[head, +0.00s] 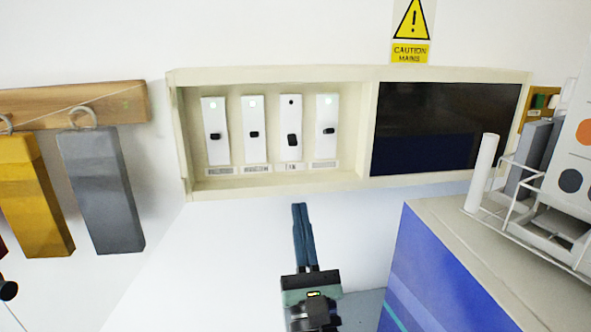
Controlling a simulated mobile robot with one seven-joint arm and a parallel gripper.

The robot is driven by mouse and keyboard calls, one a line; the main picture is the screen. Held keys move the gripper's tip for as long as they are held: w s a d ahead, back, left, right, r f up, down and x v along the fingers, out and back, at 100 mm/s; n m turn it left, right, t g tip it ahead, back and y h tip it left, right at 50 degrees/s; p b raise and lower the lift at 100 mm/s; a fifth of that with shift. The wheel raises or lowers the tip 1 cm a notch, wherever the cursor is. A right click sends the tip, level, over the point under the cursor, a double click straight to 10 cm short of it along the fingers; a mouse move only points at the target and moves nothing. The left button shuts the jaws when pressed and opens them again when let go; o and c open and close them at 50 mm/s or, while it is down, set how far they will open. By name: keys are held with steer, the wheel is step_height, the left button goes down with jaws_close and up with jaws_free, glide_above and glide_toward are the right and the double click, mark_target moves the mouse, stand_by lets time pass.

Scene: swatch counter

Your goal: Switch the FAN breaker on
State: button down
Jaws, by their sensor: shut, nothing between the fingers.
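A cream breaker box (270,78) on the wall holds a row of several white breakers with black levers. The third breaker from the left (290,117) has a dark indicator, and its lever (292,140) sits a little lower and looks larger than the others. The first breaker (213,117), second breaker (253,117) and rightmost breaker (327,113) show green lights.
A dark panel (440,125) fills the box's right side, under a yellow caution sign (411,30). A blue-sided counter (430,270) with a white wire rack (515,190) stands right. Grey (100,190) and yellow (35,200) swatches hang from a wooden rail (75,100) at left.

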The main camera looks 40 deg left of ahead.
mark_target(292, 140)
steer(key=p+x, duration=0.3)
steer(key=x, duration=0.7)
steer(key=shift+d+r+h+p, duration=0.2)
steer(key=shift+h+p, duration=0.1)
steer(key=shift+p, duration=0.5)
